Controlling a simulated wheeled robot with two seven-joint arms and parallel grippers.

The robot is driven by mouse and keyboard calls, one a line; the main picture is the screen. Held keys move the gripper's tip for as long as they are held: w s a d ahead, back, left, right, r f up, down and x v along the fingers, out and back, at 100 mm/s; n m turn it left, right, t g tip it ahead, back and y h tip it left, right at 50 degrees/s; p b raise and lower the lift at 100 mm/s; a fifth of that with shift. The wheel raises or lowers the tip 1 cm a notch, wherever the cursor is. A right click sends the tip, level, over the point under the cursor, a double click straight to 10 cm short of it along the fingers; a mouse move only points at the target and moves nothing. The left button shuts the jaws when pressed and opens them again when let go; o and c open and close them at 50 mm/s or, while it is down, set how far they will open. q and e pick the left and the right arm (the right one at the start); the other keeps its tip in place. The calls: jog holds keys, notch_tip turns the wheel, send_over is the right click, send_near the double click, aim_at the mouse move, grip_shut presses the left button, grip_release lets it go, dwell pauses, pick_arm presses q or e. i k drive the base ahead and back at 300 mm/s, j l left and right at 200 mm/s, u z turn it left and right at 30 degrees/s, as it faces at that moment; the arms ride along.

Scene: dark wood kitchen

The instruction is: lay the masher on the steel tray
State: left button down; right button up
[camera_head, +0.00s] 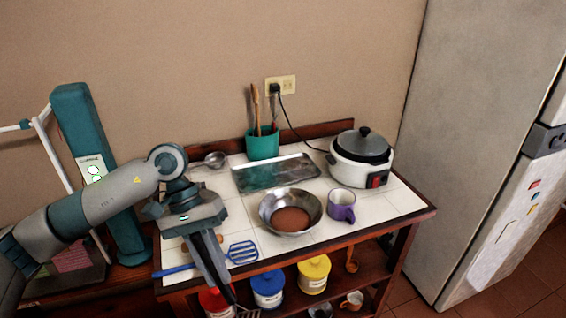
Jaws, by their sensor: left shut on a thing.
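The steel tray (262,180) is a shallow rectangular metal tray lying at the back middle of the white-tiled worktop; it looks empty. My left gripper (217,268) points down at the front left edge of the worktop. The gripper is in front of and to the left of the tray. My right gripper is not in view.
A blue slotted turner (243,252) lies behind the gripper. A metal bowl (268,200) and purple mug (341,206) stand in front of the tray. A teal utensil pot (262,144), ladle (214,159) and cooker (360,158) surround it.

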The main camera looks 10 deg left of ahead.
aim_at(295, 156)
jog(key=i+l, duration=0.35)
jog(key=l, duration=0.15)
jog(key=i+l+z, duration=0.1)
jog(key=i+l, duration=0.25)
jog(key=l, duration=0.2)
